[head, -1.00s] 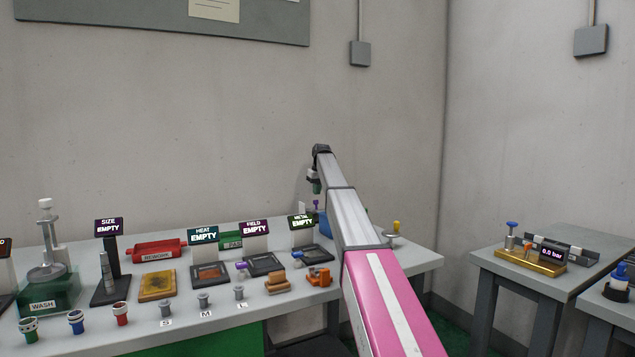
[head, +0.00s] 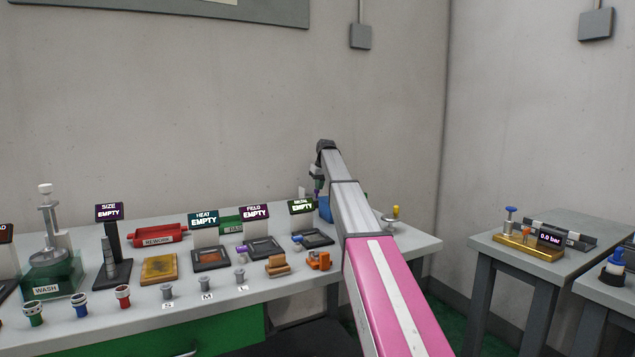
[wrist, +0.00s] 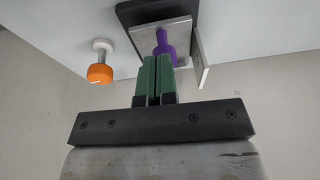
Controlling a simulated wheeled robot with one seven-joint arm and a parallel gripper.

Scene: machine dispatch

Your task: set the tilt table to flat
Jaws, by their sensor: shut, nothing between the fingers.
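In the wrist view, a bare metal plate (wrist: 184,36) on a dark base (wrist: 132,14) looks like the tilt table; its angle is hard to judge. A purple knob-shaped piece (wrist: 165,46) stands at the plate. My gripper (wrist: 160,60) has its green fingers shut and empty, with the tips over or against the lower end of the purple piece; contact is unclear. In the head view, my gripper (head: 318,187) is at the back of the bench, and my arm hides most of that spot.
The bench (head: 310,293) holds display stands, a red rework tray (head: 158,236) and several small parts. A side table (head: 575,228) with a brass gauge block (head: 528,248) stands right.

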